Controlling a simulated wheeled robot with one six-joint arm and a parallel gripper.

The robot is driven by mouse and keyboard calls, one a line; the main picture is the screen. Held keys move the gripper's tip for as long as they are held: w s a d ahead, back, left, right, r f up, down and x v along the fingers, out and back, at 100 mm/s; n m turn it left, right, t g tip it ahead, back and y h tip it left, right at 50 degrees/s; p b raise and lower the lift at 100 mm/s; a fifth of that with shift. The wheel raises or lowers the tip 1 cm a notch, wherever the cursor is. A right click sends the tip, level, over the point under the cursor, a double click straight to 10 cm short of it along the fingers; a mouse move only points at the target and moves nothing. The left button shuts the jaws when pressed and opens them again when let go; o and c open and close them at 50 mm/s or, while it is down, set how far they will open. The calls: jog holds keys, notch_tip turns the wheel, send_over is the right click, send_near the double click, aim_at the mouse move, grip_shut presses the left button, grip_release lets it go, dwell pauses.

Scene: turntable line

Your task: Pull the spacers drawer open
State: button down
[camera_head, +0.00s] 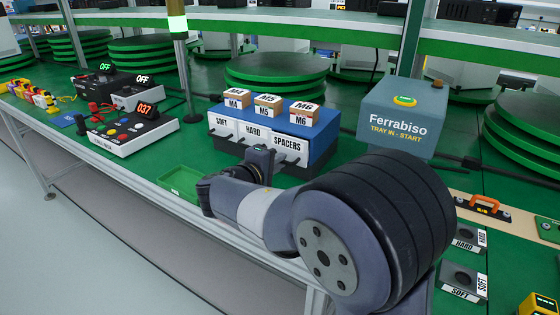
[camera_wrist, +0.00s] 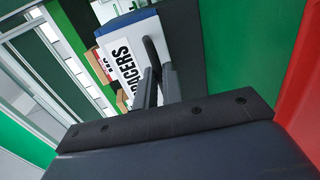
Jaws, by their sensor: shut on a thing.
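The blue cabinet (camera_head: 322,143) stands on the green table with three white-fronted drawers, labelled SOFT (camera_head: 222,125), HARD (camera_head: 253,134) and SPACERS (camera_head: 288,144). The spacers drawer is the rightmost and looks about level with the other fronts. Its label also shows, turned sideways, in the wrist view (camera_wrist: 123,66). My gripper (camera_wrist: 158,76) is at the spacers front, its fingers shut on the dark drawer handle (camera_wrist: 151,50). In the head view my wrist partly hides the fingers and the handle.
Small boxes marked M4 (camera_head: 236,101), M5 (camera_head: 268,105) and M6 (camera_head: 302,113) sit on the cabinet. A green tray (camera_head: 180,181) lies at the table's front edge. The Ferrabiso box (camera_head: 398,112) stands to the right, a control panel (camera_head: 133,132) to the left.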

jog(key=f+v, duration=0.1)
jog(key=v, duration=0.3)
jog(key=f+b+v, duration=0.1)
jog(key=v, duration=0.3)
jog(key=f+v, duration=0.1)
jog(key=v, duration=0.4)
jog(key=shift+s+a, duration=0.1)
jog(key=shift+s, duration=0.15)
jog(key=c, duration=1.5)
grip_release()
jog(key=shift+c, duration=0.2)
jog(key=shift+r, duration=0.1)
jog(key=p+v, duration=0.2)
jog(key=v, duration=0.8)
jog(key=shift+s+a, duration=0.2)
jog(key=shift+s, duration=0.1)
jog(key=b+x, duration=0.2)
jog(key=x, duration=0.8)
jog(key=shift+w+d, duration=0.15)
jog(key=shift+w, duration=0.05)
jog(key=shift+w+d, duration=0.25)
jog(key=shift+w, duration=0.25)
